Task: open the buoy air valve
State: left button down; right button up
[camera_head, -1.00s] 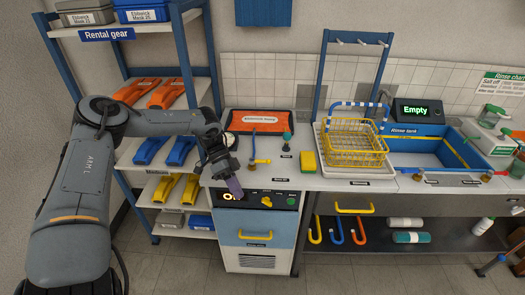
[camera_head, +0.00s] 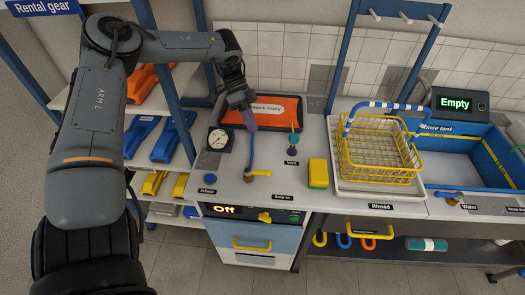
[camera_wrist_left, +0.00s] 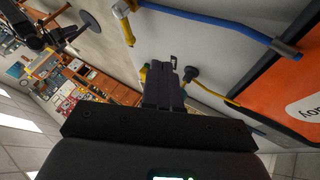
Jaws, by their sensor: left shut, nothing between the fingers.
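The blue lever (camera_head: 252,152) stands on a brass valve body (camera_head: 248,177) on the counter, just above the "Buoy air" label (camera_head: 283,197). The lever points away toward the back wall. My left gripper (camera_head: 249,120) is shut and empty, its purplish fingertips close to the lever's far end; I cannot tell whether they touch it. In the left wrist view the shut dark fingers (camera_wrist_left: 170,72) are below the blue lever (camera_wrist_left: 225,24), with a gap seen in that picture. My right gripper is not seen.
A round gauge (camera_head: 220,139) stands left of the lever, a teal-topped fitting (camera_head: 293,143) right. The orange board (camera_head: 275,112) lies behind. Further right are a sponge (camera_head: 318,173), yellow basket (camera_head: 380,155) and rinse tank (camera_head: 447,160).

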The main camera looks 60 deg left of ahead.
aim_at(259, 173)
pick_arm(q)
jog(key=shift+s+d, duration=0.1)
jog(key=shift+d, duration=0.05)
jog(key=shift+f, duration=0.1)
jog(key=x, duration=1)
jog(key=shift+s+d+r+p, duration=0.25)
jog(key=shift+d+p, duration=0.2)
jog(key=shift+p, duration=0.05)
jog(key=shift+s+d+r+p, duration=0.2)
jog(key=shift+d+r+p, duration=0.05)
jog(key=shift+d+p, duration=0.2)
jog(key=shift+s+d+p, duration=0.35)
jog(key=shift+s+d, duration=0.05)
jog(key=shift+d, duration=0.05)
jog(key=shift+s+d+f, duration=0.1)
jog(key=shift+s+d, duration=0.05)
jog(key=shift+d, duration=0.1)
